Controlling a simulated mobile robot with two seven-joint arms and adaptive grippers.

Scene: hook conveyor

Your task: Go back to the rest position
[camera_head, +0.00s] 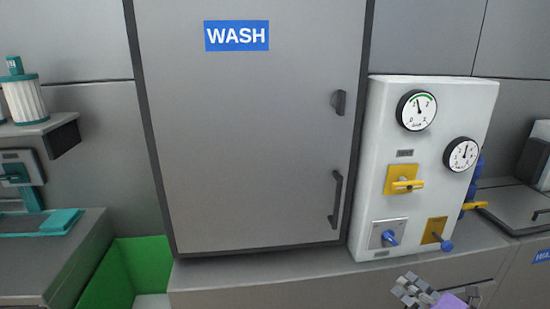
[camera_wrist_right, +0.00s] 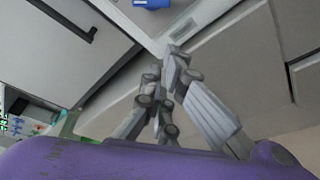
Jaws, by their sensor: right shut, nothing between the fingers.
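My right gripper (camera_head: 418,290) shows at the bottom edge of the head view, right of centre, in front of the bench and below the white gauge panel. Its fingers (camera_wrist_right: 168,85) are shut and empty in the right wrist view, with grey bench fronts behind them. Part of its purple housing shows in both views. My left gripper is not in view.
A closed grey WASH cabinet (camera_head: 245,140) stands in the middle. The white panel (camera_head: 375,150) with gauges and valve handles stands to its right. A green bin (camera_head: 146,262) is at lower left. A shelf (camera_head: 40,126) with a white filter (camera_head: 27,100) juts out at far left.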

